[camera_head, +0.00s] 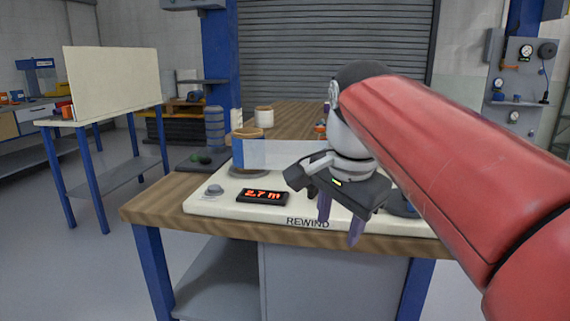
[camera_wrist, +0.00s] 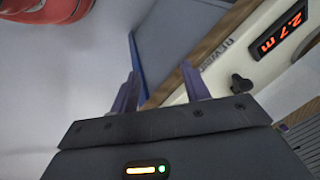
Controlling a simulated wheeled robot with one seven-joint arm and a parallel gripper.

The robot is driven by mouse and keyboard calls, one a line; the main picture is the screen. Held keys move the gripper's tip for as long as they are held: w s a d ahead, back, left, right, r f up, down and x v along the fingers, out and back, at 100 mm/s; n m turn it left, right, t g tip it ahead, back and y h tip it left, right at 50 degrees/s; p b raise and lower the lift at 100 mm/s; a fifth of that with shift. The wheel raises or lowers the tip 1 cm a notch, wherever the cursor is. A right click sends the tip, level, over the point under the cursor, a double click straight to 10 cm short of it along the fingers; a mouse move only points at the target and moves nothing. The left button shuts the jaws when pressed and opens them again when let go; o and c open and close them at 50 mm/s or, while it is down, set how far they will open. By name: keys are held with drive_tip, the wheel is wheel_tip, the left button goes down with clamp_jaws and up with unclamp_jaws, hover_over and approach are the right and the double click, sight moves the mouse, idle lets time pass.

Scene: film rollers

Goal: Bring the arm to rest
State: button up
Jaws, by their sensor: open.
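My gripper (camera_head: 340,218) hangs at the end of my red arm, over the front right part of the white rewind panel. Its two purple fingers stand apart with nothing between them. In the wrist view the fingers (camera_wrist: 160,90) are also apart and empty, with the table's wooden front edge and the floor beyond them. My arm reaches in from the right and hides the right part of the panel and table.
The white panel (camera_head: 225,205) on the wooden table (camera_head: 155,205) bears a display (camera_head: 262,196) reading 2.7 m, a knob (camera_head: 214,190), and a roller (camera_head: 240,150) with a pale film strip (camera_head: 275,154) running right. A side table (camera_head: 85,118) stands left. Floor is clear at front left.

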drive_tip(key=s+d+f+n+t, duration=0.1)
drive_tip(key=s+d+f+n, duration=0.2)
drive_tip(key=f, duration=0.6)
drive_tip(key=s+d+f+n+t, duration=0.1)
drive_tip(key=s+d+f+n, duration=0.3)
drive_tip(key=s+f, duration=0.5)
drive_tip(key=s+n, duration=0.1)
drive_tip(key=n, duration=0.1)
drive_tip(key=shift+s+f+n, duration=0.15)
drive_tip(key=shift+f+n, duration=0.15)
drive_tip(key=shift+n, duration=0.1)
